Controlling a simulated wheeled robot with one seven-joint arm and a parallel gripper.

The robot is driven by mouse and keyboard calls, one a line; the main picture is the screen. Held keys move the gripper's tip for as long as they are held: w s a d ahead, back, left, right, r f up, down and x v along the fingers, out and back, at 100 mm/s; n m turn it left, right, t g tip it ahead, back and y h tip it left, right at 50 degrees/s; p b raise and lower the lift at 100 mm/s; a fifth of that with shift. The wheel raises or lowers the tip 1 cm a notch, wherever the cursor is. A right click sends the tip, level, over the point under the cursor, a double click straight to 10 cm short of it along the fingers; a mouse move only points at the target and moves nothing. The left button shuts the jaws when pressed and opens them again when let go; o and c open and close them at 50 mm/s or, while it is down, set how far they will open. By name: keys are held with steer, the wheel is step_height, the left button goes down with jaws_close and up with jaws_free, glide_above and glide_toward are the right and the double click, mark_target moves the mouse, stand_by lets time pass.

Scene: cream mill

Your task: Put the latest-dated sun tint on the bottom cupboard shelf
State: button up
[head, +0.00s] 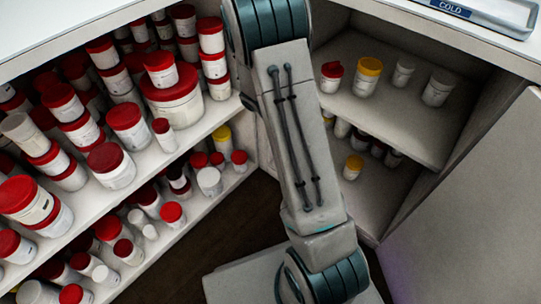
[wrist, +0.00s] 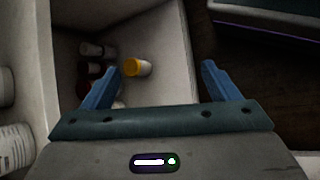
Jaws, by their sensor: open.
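My gripper (wrist: 160,82) shows in the wrist view with its two blue fingers spread apart and nothing between them. It faces the lower shelf of the open cupboard. On that bottom shelf (head: 374,203) stands a yellow-lidded jar (head: 353,167), which also shows in the wrist view (wrist: 140,67) just beyond the left finger. Several dark and red-lidded jars stand behind it. On the upper cupboard shelf (head: 400,122) are a red-lidded jar (head: 331,77), a yellow-lidded jar (head: 367,76) and white-lidded jars (head: 438,88). No dates are readable, so I cannot tell which jar is the sun tint.
A tray labelled COLD (head: 455,10) lies on the top right. The front of the bottom cupboard shelf is clear.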

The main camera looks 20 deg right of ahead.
steer(key=s+a+r+m+t+y, duration=0.2)
steer(key=s+a+r+t+y, duration=0.3)
steer(key=s+a+r, duration=0.7)
steer(key=shift+a+r+m+t+y, duration=0.4)
steer(key=shift+a+r+y, duration=0.6)
steer(key=shift+a+r, duration=0.6)
steer(key=shift+f, duration=0.1)
steer(key=shift+c, duration=0.3)
